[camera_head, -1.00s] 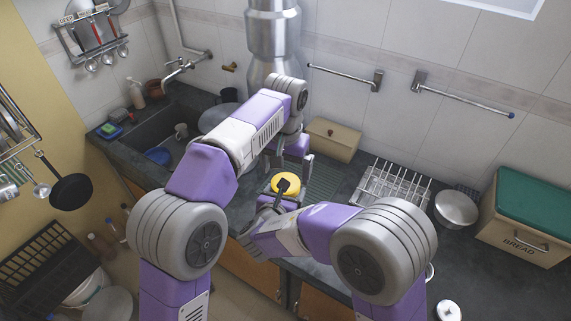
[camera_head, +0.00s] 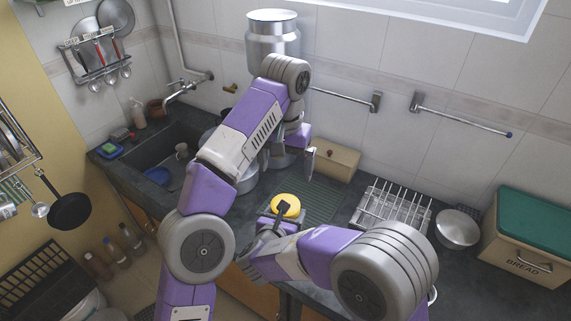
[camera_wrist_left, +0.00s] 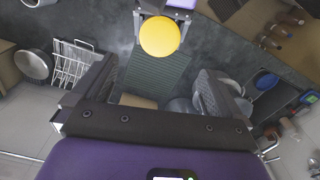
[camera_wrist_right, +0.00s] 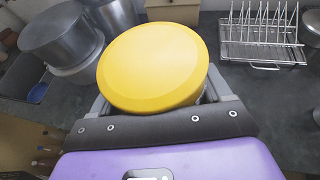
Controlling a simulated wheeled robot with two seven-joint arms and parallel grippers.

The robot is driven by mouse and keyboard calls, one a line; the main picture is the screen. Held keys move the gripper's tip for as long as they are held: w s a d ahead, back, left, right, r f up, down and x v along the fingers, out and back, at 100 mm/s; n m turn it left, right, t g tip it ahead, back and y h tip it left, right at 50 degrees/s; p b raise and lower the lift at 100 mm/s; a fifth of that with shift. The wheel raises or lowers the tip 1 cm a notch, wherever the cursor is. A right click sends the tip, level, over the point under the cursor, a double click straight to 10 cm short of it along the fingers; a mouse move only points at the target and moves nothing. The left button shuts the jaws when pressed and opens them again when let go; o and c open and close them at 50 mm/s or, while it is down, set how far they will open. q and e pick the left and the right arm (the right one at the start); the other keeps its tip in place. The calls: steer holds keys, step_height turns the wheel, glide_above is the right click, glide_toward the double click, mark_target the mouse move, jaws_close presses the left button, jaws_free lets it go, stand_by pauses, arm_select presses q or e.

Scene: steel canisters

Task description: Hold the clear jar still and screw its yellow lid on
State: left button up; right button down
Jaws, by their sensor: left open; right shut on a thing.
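A green ribbed mat (camera_head: 318,203) lies behind the lid. A wire rack (camera_head: 390,208), a steel bowl (camera_head: 457,228) and a bread box (camera_head: 530,240) stand to the right. A beige box (camera_head: 335,160) is at the back. Steel pots (camera_wrist_right: 65,42) and the sink (camera_head: 165,150) are left.

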arm_select(q)
steer(key=shift+f, duration=0.1)
steer(key=shift+f, duration=5.9)
steer(key=shift+c, duration=0.2)
steer(key=c, duration=1.1)
steer(key=shift+o, duration=0.2)
steer(key=shift+m, duration=1.8)
steer(key=o, duration=1.1)
steer(key=shift+r, duration=2.3)
